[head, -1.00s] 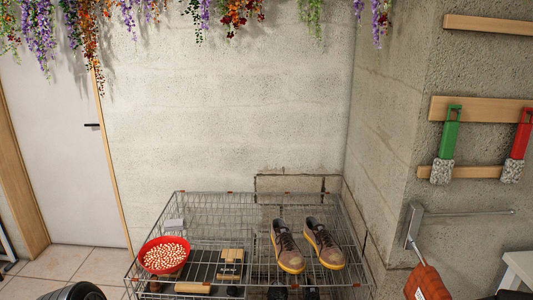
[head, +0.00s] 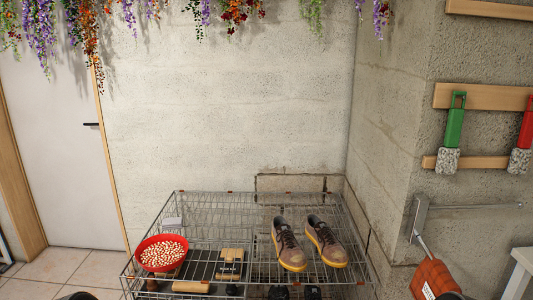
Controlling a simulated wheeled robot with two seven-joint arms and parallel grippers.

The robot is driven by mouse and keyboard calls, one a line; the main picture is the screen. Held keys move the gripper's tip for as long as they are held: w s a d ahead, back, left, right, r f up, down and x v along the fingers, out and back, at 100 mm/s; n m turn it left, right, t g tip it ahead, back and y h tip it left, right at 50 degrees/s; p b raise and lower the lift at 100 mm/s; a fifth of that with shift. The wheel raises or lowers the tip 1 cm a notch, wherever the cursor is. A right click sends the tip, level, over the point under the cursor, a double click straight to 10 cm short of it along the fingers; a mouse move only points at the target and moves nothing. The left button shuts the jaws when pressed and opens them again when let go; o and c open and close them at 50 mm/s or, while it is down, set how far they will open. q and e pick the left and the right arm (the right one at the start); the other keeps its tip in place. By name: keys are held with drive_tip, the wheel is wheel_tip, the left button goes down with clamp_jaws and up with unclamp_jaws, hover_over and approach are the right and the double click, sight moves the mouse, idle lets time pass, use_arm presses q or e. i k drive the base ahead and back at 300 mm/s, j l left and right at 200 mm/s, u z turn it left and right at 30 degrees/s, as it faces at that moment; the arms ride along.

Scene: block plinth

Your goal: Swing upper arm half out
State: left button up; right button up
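A grey metal wall bracket (head: 418,218) is fixed to the concrete wall at the right. A thin metal rod arm (head: 478,206) runs from its upper part to the right, roughly level along the wall. A second short rod slants down from the bracket's lower part to an orange-red piece (head: 430,281) with a white label, cut off by the bottom edge. No gripper fingers show. Dark shapes at the bottom edge, one at the left and one by the orange piece, may be parts of my arms; I cannot tell.
A wire rack (head: 262,217) at bottom centre holds a red bowl (head: 162,253) and brown shoes (head: 325,242). Green (head: 454,126) and red (head: 527,132) brushes hang on a wooden rail above the bracket. A white stool or table edge (head: 523,266) stands at lower right.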

sight(519, 204)
drive_tip(key=z, duration=1.3)
